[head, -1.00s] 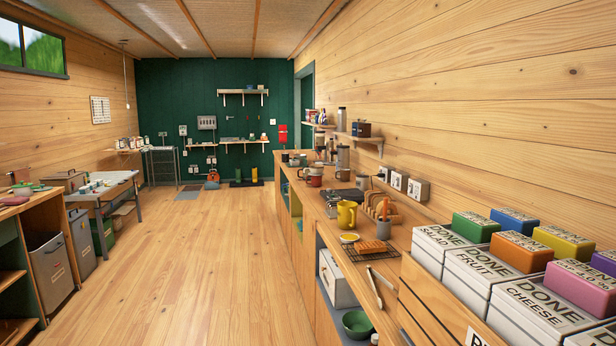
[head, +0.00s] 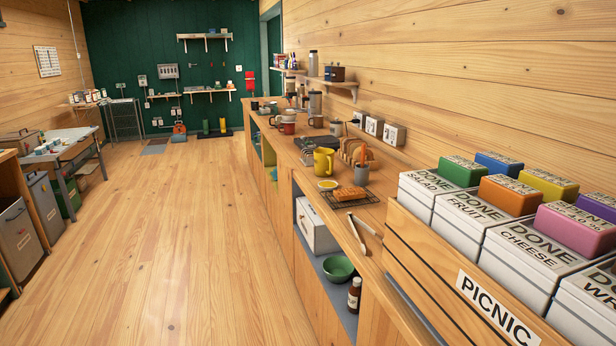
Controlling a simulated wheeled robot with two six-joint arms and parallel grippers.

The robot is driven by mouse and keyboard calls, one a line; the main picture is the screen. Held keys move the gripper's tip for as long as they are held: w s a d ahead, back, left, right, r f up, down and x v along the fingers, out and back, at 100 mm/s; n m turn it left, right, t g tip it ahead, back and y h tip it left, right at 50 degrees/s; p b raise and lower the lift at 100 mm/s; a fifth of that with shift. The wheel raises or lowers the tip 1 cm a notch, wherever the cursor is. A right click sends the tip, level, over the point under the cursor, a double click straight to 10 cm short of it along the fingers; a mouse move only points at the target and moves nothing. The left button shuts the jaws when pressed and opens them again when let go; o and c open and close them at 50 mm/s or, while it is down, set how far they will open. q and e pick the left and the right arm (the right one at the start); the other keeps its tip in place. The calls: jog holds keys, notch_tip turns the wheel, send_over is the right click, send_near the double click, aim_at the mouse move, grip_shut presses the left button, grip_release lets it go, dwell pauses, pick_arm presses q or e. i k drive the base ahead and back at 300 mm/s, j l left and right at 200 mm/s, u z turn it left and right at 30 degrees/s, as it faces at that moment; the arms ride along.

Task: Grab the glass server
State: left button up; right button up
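I cannot make out a glass server for certain in the head view. The wooden counter (head: 372,208) along the right wall holds several mugs and vessels. Toward its far end stand a red mug (head: 287,125) and a tall grey cylinder (head: 315,103), with smaller items crowded around them. A yellow mug (head: 323,161) stands nearer. Neither of my grippers shows in the head view.
A wooden crate (head: 433,262) marked PICNIC holds labelled white boxes at the near right. Tongs (head: 357,233) and a wire rack (head: 340,202) lie on the counter. The plank floor (head: 190,240) left of the counter is clear.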

aim_at(276, 125)
jog(key=i+j+u, duration=0.2)
jog(key=i+j, duration=0.15)
jog(key=i, duration=0.15)
jog(key=i+j+u, duration=0.25)
jog(key=i, duration=0.25)
jog(key=i+j+u, duration=0.2)
jog(key=i, duration=1.5)
jog(key=i+j, duration=0.15)
jog(key=i, duration=0.95)
jog(key=i+z, duration=0.1)
jog(key=i, duration=1.05)
jog(key=j, duration=0.1)
